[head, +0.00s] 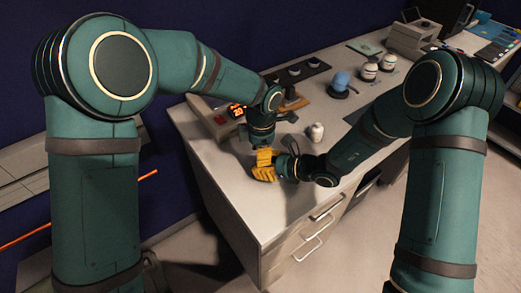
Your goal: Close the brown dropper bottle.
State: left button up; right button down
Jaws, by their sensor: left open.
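My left gripper (264,157) has yellow fingers and points down over the front left part of the bench. It is open. My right gripper (264,174), also with yellow fingers, reaches in from the right, low over the bench just below the left one. The two grippers are very close together, and I cannot tell whether they touch. I cannot make out the brown dropper bottle; the grippers and wrists cover the small area between them. Whether the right fingers are open or shut is too small to tell.
A small white jar (316,132) stands on the white bench (243,206) right of the grippers. A device with a lit red display (237,110) is at left. Behind are a dark tray (303,71), a blue round object (341,81) and white jars (369,71). The bench's front corner is bare.

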pick_arm(q)
grip_shut()
jog(key=m, duration=0.6)
jog(key=shift+w+m, duration=0.2)
jog(key=shift+m, duration=0.1)
jog(key=m, duration=0.5)
jog(key=shift+w+m, duration=0.1)
jog(key=shift+m, duration=0.2)
jog(key=m, duration=0.3)
jog(key=shift+d+m, duration=0.15)
jog(key=shift+m, duration=0.15)
jog(key=m, duration=0.3)
jog(key=shift+d+m, duration=0.1)
jog(key=shift+m, duration=0.3)
jog(key=m, duration=0.3)
jog(key=shift+d+m, duration=0.1)
jog(key=shift+m, duration=0.3)
jog(key=m, duration=0.3)
jog(key=shift+d+m, duration=0.1)
jog(key=shift+m, duration=0.2)
